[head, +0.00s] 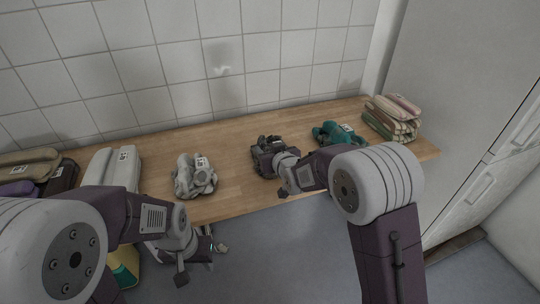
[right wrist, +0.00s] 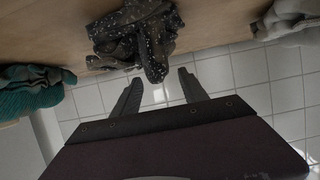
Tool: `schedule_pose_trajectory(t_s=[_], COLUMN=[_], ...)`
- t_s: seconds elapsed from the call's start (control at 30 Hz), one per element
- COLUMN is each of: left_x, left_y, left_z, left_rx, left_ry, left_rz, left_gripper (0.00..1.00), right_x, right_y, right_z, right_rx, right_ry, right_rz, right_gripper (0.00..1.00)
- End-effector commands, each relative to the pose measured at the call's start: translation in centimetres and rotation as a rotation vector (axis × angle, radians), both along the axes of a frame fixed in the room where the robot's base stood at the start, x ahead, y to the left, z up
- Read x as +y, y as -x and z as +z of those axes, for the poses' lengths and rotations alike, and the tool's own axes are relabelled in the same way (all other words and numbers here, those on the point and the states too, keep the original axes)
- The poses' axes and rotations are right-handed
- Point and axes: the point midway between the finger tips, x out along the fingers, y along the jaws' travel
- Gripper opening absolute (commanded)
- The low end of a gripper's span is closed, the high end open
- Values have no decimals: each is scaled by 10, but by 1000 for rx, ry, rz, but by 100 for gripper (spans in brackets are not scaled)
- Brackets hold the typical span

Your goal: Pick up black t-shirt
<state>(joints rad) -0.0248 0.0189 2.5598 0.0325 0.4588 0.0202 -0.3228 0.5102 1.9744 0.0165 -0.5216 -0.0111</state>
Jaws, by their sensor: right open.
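A crumpled dark garment with light specks, apparently the black t-shirt (head: 264,154), lies on the wooden counter near its front edge. In the right wrist view the speckled dark garment (right wrist: 138,34) lies beyond my fingertips, partly over the counter edge. My right gripper (head: 284,187) is at the garment's near side in the head view, and its wrist hides part of the cloth. In the right wrist view the right gripper (right wrist: 158,82) is open, with nothing between its fingers. My left gripper (head: 200,263) is low in front of the counter, its fingertips apart and empty.
A grey crumpled garment (head: 194,178) and a teal one (head: 334,133) lie on either side. Folded stacks stand at the right end (head: 392,117) and left end (head: 112,167) of the wooden counter (head: 225,137). A tall grey cabinet (head: 455,100) bounds the right.

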Motion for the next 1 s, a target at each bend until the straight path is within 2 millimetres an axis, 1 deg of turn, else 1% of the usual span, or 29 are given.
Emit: schedule_pose_trajectory(t_s=[0.1,0.23,0.33,0.53,0.57,0.6,0.67,0.7,0.73,1.0], left_x=[0,0,0,0,0,0,0,0,0,0], left_y=[0,0,0,0,0,0,0,0,0,0], left_z=[-6,-9,-10,-9,-9,-9,-9,-9,-9,-9], left_rx=[0,0,0,0,0,0,0,0,0,0], left_ry=[0,0,0,0,0,0,0,0,0,0], left_rz=[0,0,0,0,0,0,0,0,0,0], left_gripper=[36,36,36,36,36,36,36,36,36,36], right_x=[6,12,14,15,15,15,15,15,15,15], right_y=[-18,-38,-44,-45,-45,-45,-45,-45,-45,-45], right_z=[-8,-14,-16,-16,-16,-16,-16,-16,-16,-15], right_rx=[0,-1,0,0,0,0,0,0,0,0], right_ry=[0,0,0,0,0,0,0,0,0,0], right_rz=[0,0,0,0,0,0,0,0,0,0], right_gripper=[51,51,51,51,43,31,15,4,0,0])
